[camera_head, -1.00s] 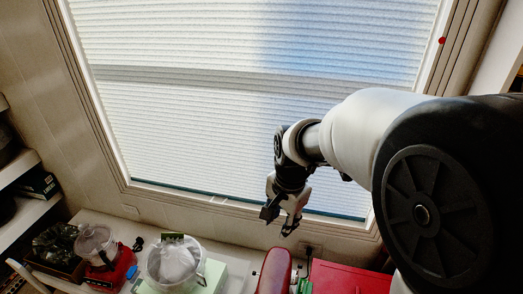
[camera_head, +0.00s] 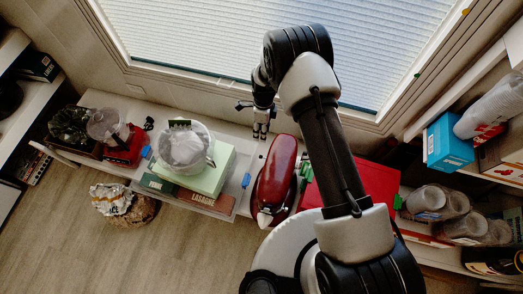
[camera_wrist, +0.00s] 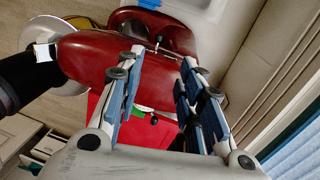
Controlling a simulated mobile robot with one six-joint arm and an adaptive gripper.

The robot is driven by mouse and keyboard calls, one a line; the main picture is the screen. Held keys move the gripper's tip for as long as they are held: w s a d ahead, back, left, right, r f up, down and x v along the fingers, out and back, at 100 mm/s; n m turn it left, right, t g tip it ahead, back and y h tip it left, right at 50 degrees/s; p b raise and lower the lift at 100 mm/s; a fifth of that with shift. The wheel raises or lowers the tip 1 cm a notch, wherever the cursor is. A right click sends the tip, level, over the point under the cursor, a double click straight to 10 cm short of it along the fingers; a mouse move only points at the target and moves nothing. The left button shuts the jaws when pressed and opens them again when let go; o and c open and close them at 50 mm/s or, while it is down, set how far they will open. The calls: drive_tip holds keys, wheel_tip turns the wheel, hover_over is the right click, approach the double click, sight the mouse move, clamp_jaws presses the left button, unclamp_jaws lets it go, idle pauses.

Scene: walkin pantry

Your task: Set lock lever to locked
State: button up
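A red stand mixer (camera_head: 276,172) stands on the counter below the window. In the wrist view its glossy red body (camera_wrist: 95,50) lies beyond my fingers. A small silver lever (camera_wrist: 157,43) sticks out of the body near the top middle. A thin lever with a dark knob (camera_wrist: 153,118) shows between the fingers; I cannot tell which is the lock lever or its setting. My gripper (camera_head: 261,133) hangs by the mixer's window-side end. In the wrist view my gripper (camera_wrist: 160,62) is open, with nothing between its pads; contact with the mixer cannot be told.
A glass pot (camera_head: 185,148) on a pale green box (camera_head: 215,172) stands left of the mixer. A red box (camera_head: 378,183) lies to its right, partly behind my arm. Right shelves hold a blue box (camera_head: 449,143) and jars. The window is close behind my gripper.

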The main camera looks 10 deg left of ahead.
drive_tip(key=f+b, duration=0.1)
drive_tip(key=f, duration=0.4)
drive_tip(key=s+f+b, duration=0.1)
drive_tip(key=f+b, duration=0.1)
drive_tip(key=f, duration=0.3)
drive_tip(key=s+f+b, duration=0.1)
drive_tip(key=f, duration=0.4)
drive_tip(key=shift+s+a+f, duration=0.1)
drive_tip(key=shift+s+f, duration=0.15)
drive_tip(key=shift+f, duration=0.15)
drive_tip(key=shift+c, duration=0.4)
clamp_jaws()
